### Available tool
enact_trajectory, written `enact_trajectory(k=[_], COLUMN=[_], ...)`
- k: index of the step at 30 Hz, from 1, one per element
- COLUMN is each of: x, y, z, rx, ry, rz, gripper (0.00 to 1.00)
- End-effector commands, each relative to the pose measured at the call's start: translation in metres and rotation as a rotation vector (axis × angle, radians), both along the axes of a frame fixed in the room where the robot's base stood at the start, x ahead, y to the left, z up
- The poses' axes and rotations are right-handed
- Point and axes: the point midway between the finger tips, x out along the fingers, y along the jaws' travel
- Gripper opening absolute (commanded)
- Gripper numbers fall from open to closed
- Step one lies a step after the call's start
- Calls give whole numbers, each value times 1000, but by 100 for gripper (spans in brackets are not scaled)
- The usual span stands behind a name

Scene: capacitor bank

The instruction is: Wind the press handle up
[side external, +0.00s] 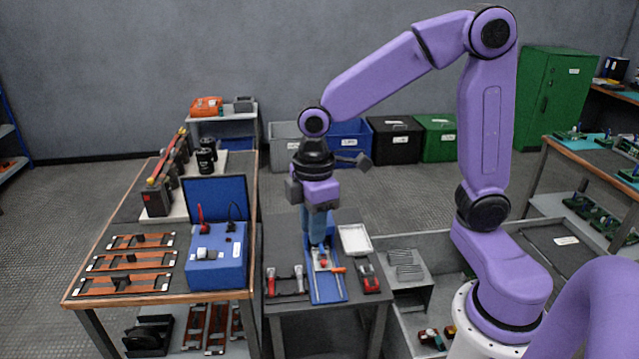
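A blue press-like fixture (328,291) stands on the small dark table in the middle. A small orange bar (337,270), possibly the press handle, shows near its front, with small red and white parts (322,257) beside it. My gripper (319,238) points straight down over the back of this fixture. Its fingertips are small and blend with the blue parts below, so I cannot tell whether they touch anything or are open or shut.
Red-handled tools (299,278) lie left of the fixture and a red and black tool (368,278) right of it. A white tray (354,240) sits behind right. A blue box with raised lid (217,262) stands on the left bench. A grey stand (404,268) is at right.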

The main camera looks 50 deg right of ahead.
Motion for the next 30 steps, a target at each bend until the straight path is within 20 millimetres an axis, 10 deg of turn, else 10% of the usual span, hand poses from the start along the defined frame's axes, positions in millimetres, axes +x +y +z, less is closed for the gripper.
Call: enact_trajectory(k=[15,30], x=[197,260], y=[-110,-313], z=[-57,-150], rx=[-12,-14], ry=[9,17], rz=[-2,7], gripper=[26,26])
